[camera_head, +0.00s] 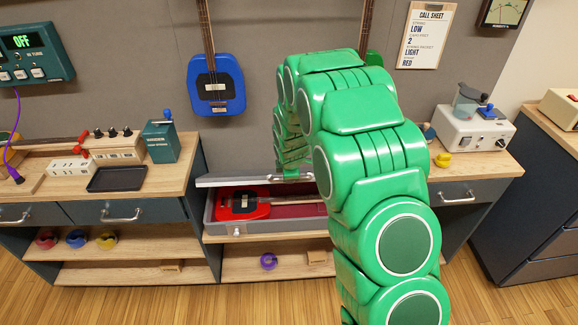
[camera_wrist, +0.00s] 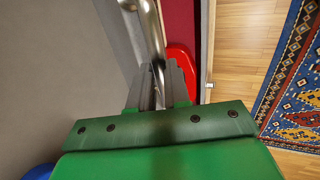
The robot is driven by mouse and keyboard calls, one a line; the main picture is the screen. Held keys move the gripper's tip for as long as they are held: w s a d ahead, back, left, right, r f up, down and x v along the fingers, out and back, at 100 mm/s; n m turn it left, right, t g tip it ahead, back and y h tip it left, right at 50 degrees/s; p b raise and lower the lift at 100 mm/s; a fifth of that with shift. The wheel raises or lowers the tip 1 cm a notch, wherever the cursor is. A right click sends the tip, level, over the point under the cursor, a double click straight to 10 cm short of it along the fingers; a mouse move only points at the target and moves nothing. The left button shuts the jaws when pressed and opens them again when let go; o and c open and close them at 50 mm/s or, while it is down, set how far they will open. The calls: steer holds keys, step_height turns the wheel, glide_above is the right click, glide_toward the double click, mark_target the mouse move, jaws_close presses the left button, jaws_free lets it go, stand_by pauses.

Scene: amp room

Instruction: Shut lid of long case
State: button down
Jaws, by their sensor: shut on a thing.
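The long grey case (camera_head: 222,229) lies on the middle shelf between two benches, and a red guitar (camera_head: 238,203) rests in its dark red lining. Its grey lid (camera_head: 232,181) is raised above the back of the case, leaving the inside in view. A metal bar handle (camera_head: 272,178) is on the lid and also shows in the wrist view (camera_wrist: 149,25). My gripper (camera_head: 291,174) is shut on this handle, and its fingers (camera_wrist: 158,88) close around the bar in the wrist view. My arm hides the right part of the case and lid.
The left bench (camera_head: 60,185) holds small devices and a black tray (camera_head: 117,179). The right bench (camera_head: 490,165) holds a white machine (camera_head: 470,131). A blue guitar (camera_head: 215,84) hangs on the wall above the case. Wooden floor is open in front.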

steer(key=s+f+t, duration=0.1)
steer(key=s+f, duration=0.5)
steer(key=f, duration=0.3)
steer(key=shift+s+f, duration=0.3)
steer(key=shift+f, duration=0.1)
steer(key=c, duration=1.7)
jaws_free()
steer(key=shift+w+r, duration=0.1)
steer(key=shift+r, duration=0.05)
steer(key=o, duration=0.6)
steer(key=shift+w+t, duration=0.1)
steer(key=shift+t, duration=0.2)
steer(key=shift+r, duration=0.15)
steer(key=v, duration=0.7)
steer(key=shift+s+r, duration=0.2)
steer(key=shift+r, duration=0.05)
